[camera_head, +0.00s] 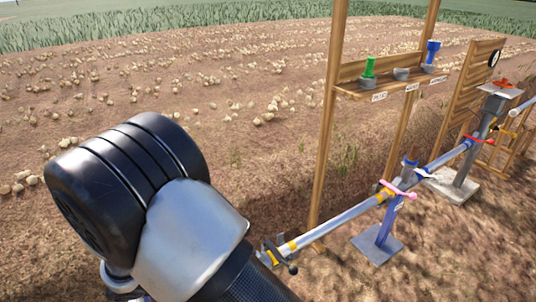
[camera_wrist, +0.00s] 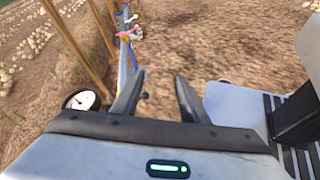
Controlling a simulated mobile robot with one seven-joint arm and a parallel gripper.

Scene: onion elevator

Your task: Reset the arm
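My gripper (camera_wrist: 160,80) shows in the wrist view with its two dark fingers apart and nothing between them. Bare brown soil lies beyond the fingertips. In the head view my arm, with a large black joint and a grey link, fills the lower left; I cannot make out the gripper's fingers there. A metal pipe (camera_head: 345,217) runs up to the right from beside my arm. It also shows in the wrist view (camera_wrist: 123,65), just left of the fingers.
A pink valve handle (camera_head: 398,190) sits on the pipe above a blue stand (camera_head: 377,241). A wooden shelf (camera_head: 357,92) on posts holds a green item (camera_head: 369,68) and a blue item (camera_head: 433,51). A round gauge (camera_wrist: 81,100) is left of my gripper. Onions lie across the field.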

